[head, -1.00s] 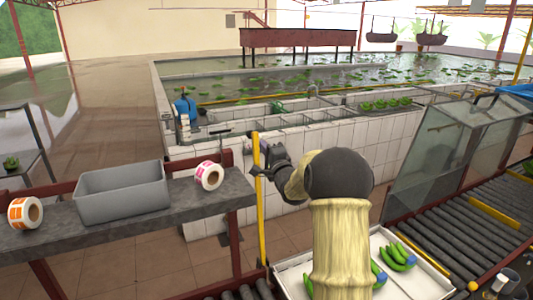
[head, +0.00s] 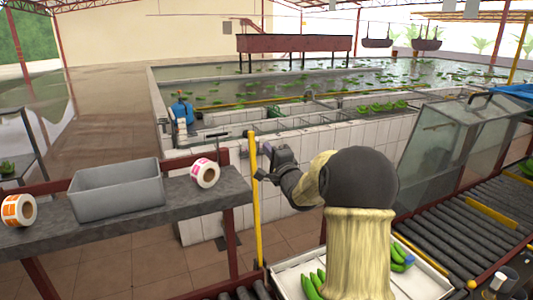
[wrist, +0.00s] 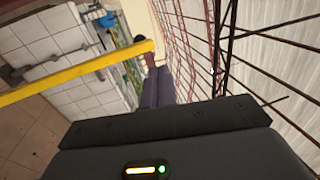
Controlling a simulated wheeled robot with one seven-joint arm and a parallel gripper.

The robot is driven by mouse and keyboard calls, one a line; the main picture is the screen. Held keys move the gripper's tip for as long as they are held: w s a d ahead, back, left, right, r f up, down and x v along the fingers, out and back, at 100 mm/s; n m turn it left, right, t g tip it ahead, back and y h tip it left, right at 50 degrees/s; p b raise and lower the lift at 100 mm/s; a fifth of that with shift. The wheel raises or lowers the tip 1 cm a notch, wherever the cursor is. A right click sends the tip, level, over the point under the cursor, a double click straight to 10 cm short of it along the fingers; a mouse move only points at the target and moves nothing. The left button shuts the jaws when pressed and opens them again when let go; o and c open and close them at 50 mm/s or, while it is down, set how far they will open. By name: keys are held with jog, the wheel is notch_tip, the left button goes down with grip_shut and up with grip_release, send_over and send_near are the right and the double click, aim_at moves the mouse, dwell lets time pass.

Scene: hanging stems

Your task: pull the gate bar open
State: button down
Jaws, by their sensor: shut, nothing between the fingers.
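The gate bar is a slim yellow post (head: 254,205) standing upright at the right end of the grey shelf in the head view. In the wrist view the yellow bar (wrist: 75,72) runs slantwise from the left edge to its end just beyond my fingertips. My gripper (head: 266,172) is at the right side of the bar's upper part, very close to it. The fingers (wrist: 157,87) are shut together with nothing between them. I cannot tell whether they touch the bar.
The grey shelf (head: 60,233) at left carries a grey bin (head: 118,190) and label rolls (head: 205,173). A white tray with green bananas (head: 433,272) lies below my arm. A roller conveyor (head: 440,222) and glass hood (head: 450,135) stand at right. The tiled tank is behind.

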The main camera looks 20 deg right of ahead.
jog(key=shift+r+b+v, duration=0.75)
jog(key=shift+b+v, duration=0.75)
jog(key=shift+v, duration=2.1)
jog(key=s+a+f+n+g+h, duration=0.1)
jog(key=s+a+f+n+g, duration=0.35)
jog(key=f, duration=0.35)
jog(key=s+a+f+n+g+h, duration=0.1)
jog(key=s+a+f+n+g, duration=0.35)
jog(key=f, duration=0.45)
jog(key=s+a+f+n+g, duration=0.3)
jog(key=s+f+n+g, duration=0.1)
jog(key=s, duration=0.5)
jog(key=s+a+f+n+g+y, duration=0.1)
jog(key=s+a+f+n+g, duration=0.3)
jog(key=s, duration=0.5)
jog(key=shift+f+g, duration=0.4)
jog(key=shift+f, duration=0.45)
jog(key=shift+w, duration=0.2)
